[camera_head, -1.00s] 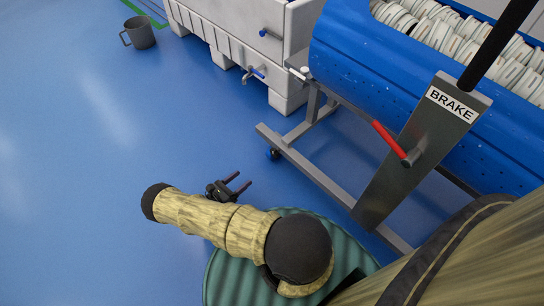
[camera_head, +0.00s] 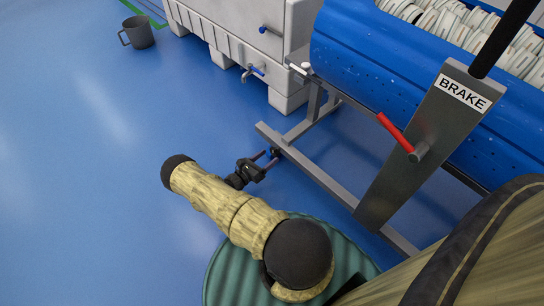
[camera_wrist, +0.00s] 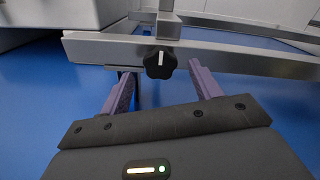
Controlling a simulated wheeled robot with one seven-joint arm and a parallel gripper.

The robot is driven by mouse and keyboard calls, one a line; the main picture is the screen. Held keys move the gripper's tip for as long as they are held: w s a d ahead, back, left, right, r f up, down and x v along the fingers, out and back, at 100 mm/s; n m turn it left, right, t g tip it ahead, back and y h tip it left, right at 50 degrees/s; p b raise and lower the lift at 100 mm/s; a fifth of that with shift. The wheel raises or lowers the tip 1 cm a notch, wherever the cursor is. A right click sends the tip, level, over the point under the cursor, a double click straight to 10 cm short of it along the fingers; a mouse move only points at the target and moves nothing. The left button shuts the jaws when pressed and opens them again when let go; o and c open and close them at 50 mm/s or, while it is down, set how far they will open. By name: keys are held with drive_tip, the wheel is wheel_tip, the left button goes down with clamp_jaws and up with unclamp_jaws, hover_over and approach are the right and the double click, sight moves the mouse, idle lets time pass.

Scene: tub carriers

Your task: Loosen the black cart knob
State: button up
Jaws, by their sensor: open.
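The black knob (camera_wrist: 160,65) has a lobed rim and a white mark line. It sits on the grey steel cart frame (camera_wrist: 100,48), below an upright post. My gripper (camera_wrist: 160,72) is open, with its two purple fingers pointing at the frame. The knob shows between the fingertips, with a gap on each side; I cannot tell whether the tips reach around it. In the head view my gripper (camera_head: 270,158) is low by the near corner of the cart frame (camera_head: 320,175), where the knob is hard to make out.
A blue perforated tub (camera_head: 370,75) full of pale discs lies on the cart. A plate marked BRAKE (camera_head: 415,140) carries a red lever (camera_head: 395,132). A pale tank (camera_head: 240,35) with blue taps stands behind. A grey mug (camera_head: 137,32) stands on open blue floor.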

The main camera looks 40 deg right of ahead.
sight(273, 154)
drive_tip(key=shift+w+d+b, duration=0.1)
drive_tip(key=shift+d+b, duration=0.25)
drive_tip(key=shift+d, duration=1.25)
drive_tip(key=c, duration=1)
drive_tip(key=shift+o, duration=0.2)
